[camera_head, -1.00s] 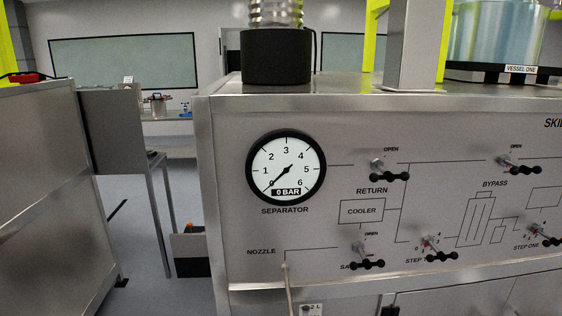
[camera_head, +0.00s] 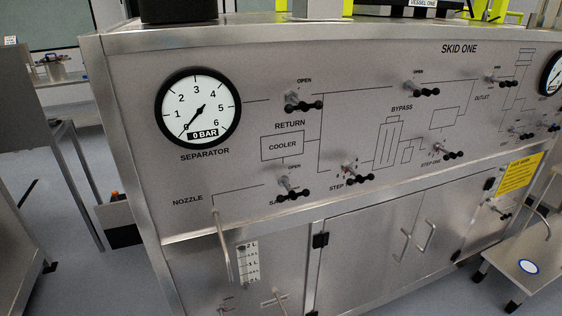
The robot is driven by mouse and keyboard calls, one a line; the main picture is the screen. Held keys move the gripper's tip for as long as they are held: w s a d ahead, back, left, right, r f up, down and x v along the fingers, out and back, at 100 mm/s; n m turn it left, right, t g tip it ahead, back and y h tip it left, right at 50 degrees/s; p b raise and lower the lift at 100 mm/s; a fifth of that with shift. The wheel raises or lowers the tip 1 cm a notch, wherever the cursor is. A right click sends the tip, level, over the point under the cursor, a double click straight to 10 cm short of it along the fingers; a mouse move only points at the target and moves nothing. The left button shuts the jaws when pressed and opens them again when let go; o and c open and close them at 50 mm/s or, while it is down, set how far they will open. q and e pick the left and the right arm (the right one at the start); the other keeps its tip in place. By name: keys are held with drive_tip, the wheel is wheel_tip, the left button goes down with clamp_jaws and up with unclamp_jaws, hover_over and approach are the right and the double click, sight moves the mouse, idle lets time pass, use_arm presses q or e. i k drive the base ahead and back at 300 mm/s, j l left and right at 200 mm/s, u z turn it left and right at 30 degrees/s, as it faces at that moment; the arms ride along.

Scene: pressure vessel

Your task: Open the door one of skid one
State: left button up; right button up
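Skid one is a steel cabinet; its sloped panel (camera_head: 355,75) carries the label "SKID ONE". Below the panel are two flat doors, a left door (camera_head: 355,250) and a right door (camera_head: 455,215), both shut. A curved handle (camera_head: 406,243) is on the left door and another handle (camera_head: 427,236) on the right door, side by side near the seam. Black hinges (camera_head: 320,240) show at the left door's outer edge. No number is readable on either door. Neither of my grippers is in view.
A separator gauge (camera_head: 198,108) and several black-handled valves (camera_head: 303,102) are on the panel. A thin nozzle pipe (camera_head: 221,245) and a level scale (camera_head: 248,262) are left of the doors. A low steel cart (camera_head: 515,265) stands at the right. Floor shows in front of the doors.

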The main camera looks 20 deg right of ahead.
sight(359, 265)
drive_tip(key=z, duration=1.2)
